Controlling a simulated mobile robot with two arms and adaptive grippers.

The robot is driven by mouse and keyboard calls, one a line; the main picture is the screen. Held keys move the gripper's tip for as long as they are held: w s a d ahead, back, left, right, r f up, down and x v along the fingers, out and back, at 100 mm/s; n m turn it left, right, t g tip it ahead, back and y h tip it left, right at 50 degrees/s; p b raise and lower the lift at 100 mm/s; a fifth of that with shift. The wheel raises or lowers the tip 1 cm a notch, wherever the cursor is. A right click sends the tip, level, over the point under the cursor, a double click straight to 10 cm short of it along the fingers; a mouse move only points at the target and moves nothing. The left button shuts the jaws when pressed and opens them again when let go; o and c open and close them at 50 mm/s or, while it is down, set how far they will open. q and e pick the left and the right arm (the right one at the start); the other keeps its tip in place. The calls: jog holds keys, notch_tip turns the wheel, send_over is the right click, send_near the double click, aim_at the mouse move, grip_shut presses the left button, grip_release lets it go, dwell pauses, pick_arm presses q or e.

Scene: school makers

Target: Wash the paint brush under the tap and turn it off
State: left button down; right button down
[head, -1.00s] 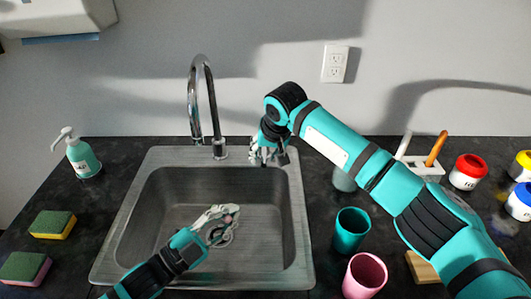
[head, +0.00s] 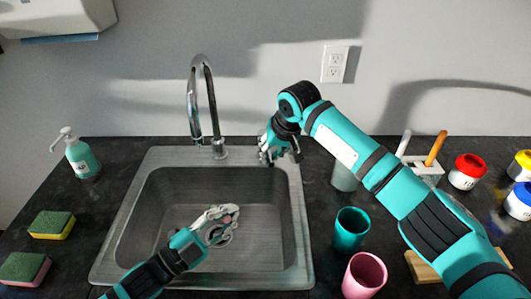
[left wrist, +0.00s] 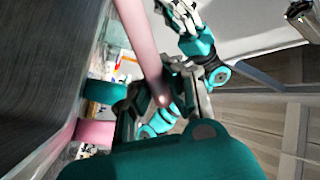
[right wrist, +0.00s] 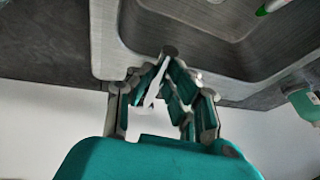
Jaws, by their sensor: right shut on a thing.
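The chrome tap (head: 202,105) stands behind the sink (head: 150,195); I see no water stream. My left gripper (head: 225,216) is low inside the sink near the drain. In the left wrist view, a pink rod, apparently the paint brush handle (left wrist: 143,45), lies between its fingers (left wrist: 172,75). A green tip, probably the bristles (right wrist: 264,10), shows at the top of the right wrist view. My right gripper (head: 268,152) is right of the tap base, at the sink's back right corner. Its fingers (right wrist: 168,60) are closed together; what they grip is unclear.
A soap bottle (head: 82,155) and two sponges (head: 52,224) lie left of the sink. A teal cup (head: 350,230), a pink cup (head: 365,275) and a grey cup (head: 344,178) stand on the right, near paint jars (head: 467,172) and a brush holder (head: 425,170).

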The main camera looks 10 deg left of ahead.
jog(key=shift+w+d+n+g+y, duration=0.25)
jog(key=shift+w+d+n, duration=0.25)
jog(key=shift+d+n, duration=0.35)
jog(key=shift+w+d+n+g+y, duration=0.15)
jog(key=shift+w+d+n+g, duration=0.3)
jog(key=shift+d+n, duration=0.35)
jog(key=shift+a, duration=0.1)
jog(key=c, duration=1.3)
grip_release()
jog(key=v, duration=1.2)
jog(key=shift+s, duration=0.1)
